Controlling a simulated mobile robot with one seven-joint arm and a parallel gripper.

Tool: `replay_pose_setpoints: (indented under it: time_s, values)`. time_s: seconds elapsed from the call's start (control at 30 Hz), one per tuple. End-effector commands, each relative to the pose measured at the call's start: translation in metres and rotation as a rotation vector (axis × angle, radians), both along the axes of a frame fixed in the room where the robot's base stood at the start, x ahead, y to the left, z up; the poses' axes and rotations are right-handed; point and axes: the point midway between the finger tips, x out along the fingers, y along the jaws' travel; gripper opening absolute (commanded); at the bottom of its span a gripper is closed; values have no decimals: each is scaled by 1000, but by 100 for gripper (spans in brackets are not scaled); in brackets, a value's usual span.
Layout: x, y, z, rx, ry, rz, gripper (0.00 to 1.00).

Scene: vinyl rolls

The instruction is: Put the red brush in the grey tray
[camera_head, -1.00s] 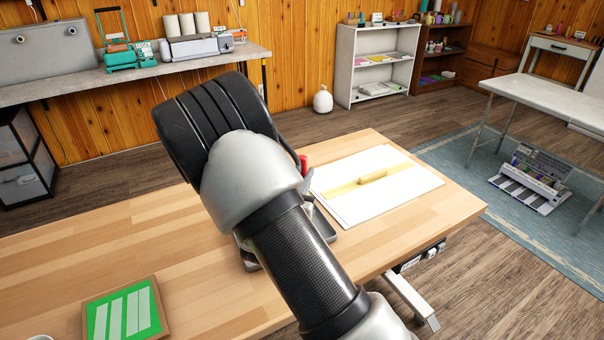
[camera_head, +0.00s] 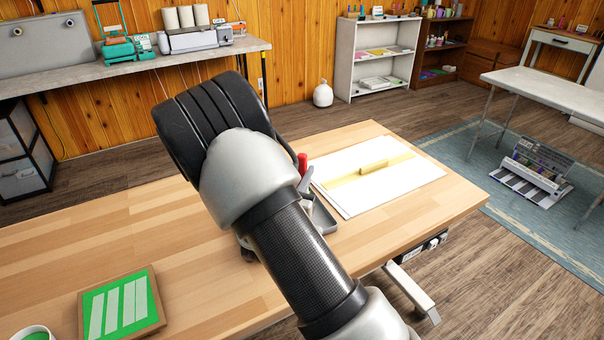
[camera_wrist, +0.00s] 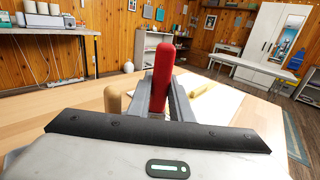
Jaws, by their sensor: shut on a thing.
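The red brush (camera_wrist: 161,72) stands upright between the two grey fingers of my gripper (camera_wrist: 163,98) in the wrist view, and my gripper is shut on it. In the head view the red end of the brush (camera_head: 303,162) shows just right of my arm, beside a grey finger of my gripper (camera_head: 307,183). The grey tray (camera_head: 326,222) is on the wooden table, largely hidden behind my arm. I cannot tell whether the brush's lower end touches the tray.
A white sheet with a yellow strip (camera_head: 410,185) lies right of the tray on the table (camera_head: 200,220). A green printed frame (camera_head: 122,307) and a cup with green contents (camera_head: 35,333) are at front left. A tan rounded piece (camera_wrist: 112,98) shows left of the fingers.

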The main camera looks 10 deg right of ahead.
Motion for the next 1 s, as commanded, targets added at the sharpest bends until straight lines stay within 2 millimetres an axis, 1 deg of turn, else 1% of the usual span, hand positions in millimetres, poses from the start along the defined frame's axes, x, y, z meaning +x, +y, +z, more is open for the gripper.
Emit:
replay_pose_setpoints:
  time_s: [0.3,0.77,1.0]
  values:
    - [0,0,-10,0,0,0,0]
    - [0,0,-10,0,0,0,0]
    - [0,0,-20,0,0,0,0]
